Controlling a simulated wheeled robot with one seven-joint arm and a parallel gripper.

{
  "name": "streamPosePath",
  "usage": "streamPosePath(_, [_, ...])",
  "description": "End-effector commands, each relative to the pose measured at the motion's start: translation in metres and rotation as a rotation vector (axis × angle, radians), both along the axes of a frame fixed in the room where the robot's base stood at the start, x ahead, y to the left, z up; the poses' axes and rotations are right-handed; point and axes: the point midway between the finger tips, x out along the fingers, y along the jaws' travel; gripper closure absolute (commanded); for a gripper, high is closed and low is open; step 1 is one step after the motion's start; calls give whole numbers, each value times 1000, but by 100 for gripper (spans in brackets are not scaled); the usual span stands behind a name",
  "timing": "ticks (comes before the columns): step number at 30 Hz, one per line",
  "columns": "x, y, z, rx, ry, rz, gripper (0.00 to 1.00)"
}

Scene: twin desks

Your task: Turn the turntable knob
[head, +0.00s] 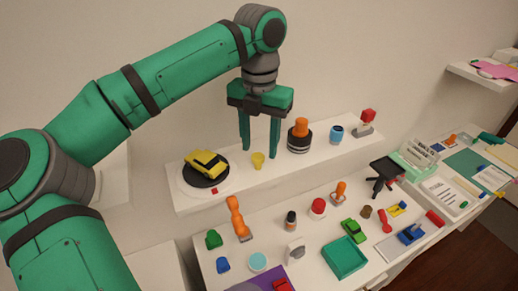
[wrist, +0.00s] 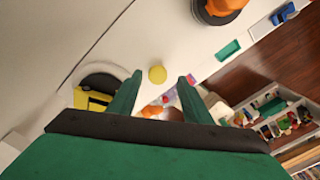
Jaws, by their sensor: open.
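The turntable (head: 211,181) is a white round base with a black platter on the shelf, with a toy yellow car (head: 206,162) on top. A small red piece (head: 214,191) sits at its front edge. A small yellow knob-like piece (head: 258,161) stands just right of the turntable. My gripper (head: 259,152) is open, pointing down, with its fingers on either side of that yellow piece; contact cannot be told. In the wrist view the yellow piece (wrist: 157,74) shows between the fingertips, and the turntable (wrist: 100,80) is partly hidden behind the left finger.
On the shelf (head: 330,161) to the right stand an orange-topped black piece (head: 299,135), a blue jar (head: 336,132) and a red-topped piece (head: 367,117). The desk below holds several small items and a green tray (head: 344,258). The wall is close behind.

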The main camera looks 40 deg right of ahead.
Motion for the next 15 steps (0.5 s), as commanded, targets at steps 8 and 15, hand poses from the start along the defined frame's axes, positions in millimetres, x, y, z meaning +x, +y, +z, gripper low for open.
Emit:
streamPosePath(8, [1, 1, -22, -1, 0, 3, 55])
streamPosePath(15, [1, 1, -23, -1, 0, 3, 55])
